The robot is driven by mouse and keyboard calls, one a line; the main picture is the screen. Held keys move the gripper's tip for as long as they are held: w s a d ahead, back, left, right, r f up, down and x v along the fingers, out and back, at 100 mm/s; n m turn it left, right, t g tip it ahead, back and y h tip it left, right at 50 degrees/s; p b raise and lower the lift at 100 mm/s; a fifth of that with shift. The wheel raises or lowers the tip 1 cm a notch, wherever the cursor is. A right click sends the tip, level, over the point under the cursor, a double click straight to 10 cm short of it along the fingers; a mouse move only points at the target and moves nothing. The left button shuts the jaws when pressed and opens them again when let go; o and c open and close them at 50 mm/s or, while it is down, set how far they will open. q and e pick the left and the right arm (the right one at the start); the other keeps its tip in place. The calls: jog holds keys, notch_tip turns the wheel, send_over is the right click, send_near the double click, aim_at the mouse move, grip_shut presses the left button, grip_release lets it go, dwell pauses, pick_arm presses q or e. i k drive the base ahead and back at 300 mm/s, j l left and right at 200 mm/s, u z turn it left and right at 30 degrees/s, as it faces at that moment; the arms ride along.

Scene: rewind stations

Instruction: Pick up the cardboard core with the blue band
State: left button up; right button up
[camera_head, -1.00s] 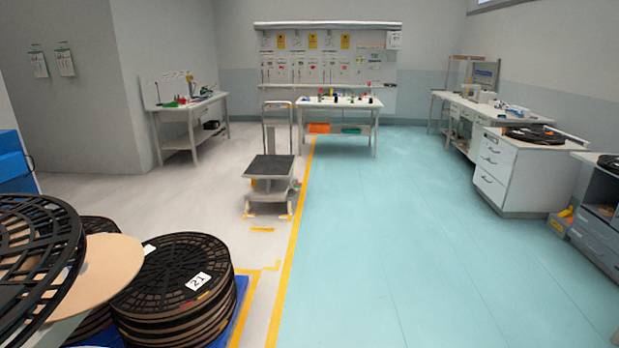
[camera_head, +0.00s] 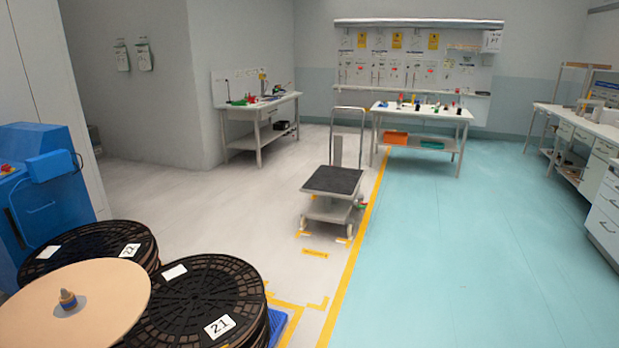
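No cardboard core with a blue band can be made out for certain. A small upright peg (camera_head: 68,299), tan-orange on top with a bluish-grey lower part, stands at the middle of a flat tan disc (camera_head: 112,292) at the lower left. It is too small to tell whether this is the core. Neither of my grippers is in view.
Black reels stand in stacks at the lower left, one labelled 21 (camera_head: 190,290), another labelled 22 (camera_head: 90,245). A blue machine (camera_head: 45,190) stands behind them. A cart (camera_head: 333,182) stands mid-floor. Workbenches (camera_head: 425,113) line the back and right. The blue floor (camera_head: 460,240) is clear.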

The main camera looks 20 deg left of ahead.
aim_at(70, 304)
jog(key=i+u, duration=0.45)
jog(key=i+l+u, duration=0.25)
jog(key=i+u, duration=0.2)
jog(key=i+l+u, duration=0.3)
jog(key=u, duration=0.15)
jog(key=i+l+u, duration=0.45)
jog(key=k, duration=0.1)
